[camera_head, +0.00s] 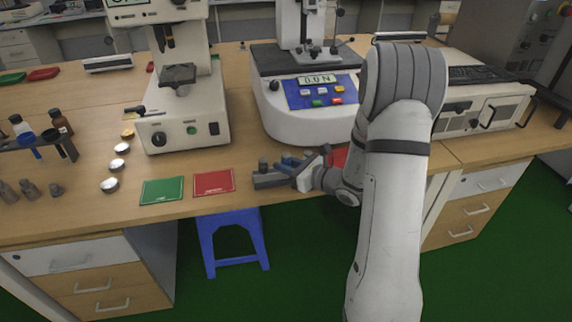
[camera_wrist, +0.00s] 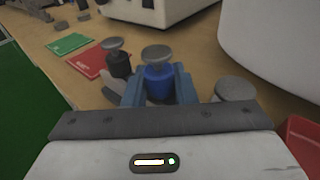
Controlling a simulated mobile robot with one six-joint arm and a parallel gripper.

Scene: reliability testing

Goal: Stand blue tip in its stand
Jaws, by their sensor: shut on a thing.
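The blue tip (camera_wrist: 157,78) has a round grey disc on top and a blue body. In the wrist view it stands about upright between the two blue fingers of my gripper (camera_wrist: 158,90), which is shut on it. My gripper (camera_head: 292,166) is over the front of the bench in the head view, beside a dark grey block (camera_head: 268,181) that may be the stand. A dark tip (camera_wrist: 117,62) with a grey disc is upright just left of the blue tip. My gripper hides the blue tip's lower end, so I cannot tell whether it is seated.
A grey disc-topped piece (camera_wrist: 235,89) is right of the fingers. Green (camera_head: 162,190) and red (camera_head: 214,182) cards lie to the left. A white tester (camera_head: 305,125) stands behind my gripper, a microscope-like instrument (camera_head: 183,125) farther left. A dark rack (camera_head: 68,147) holds bottles.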

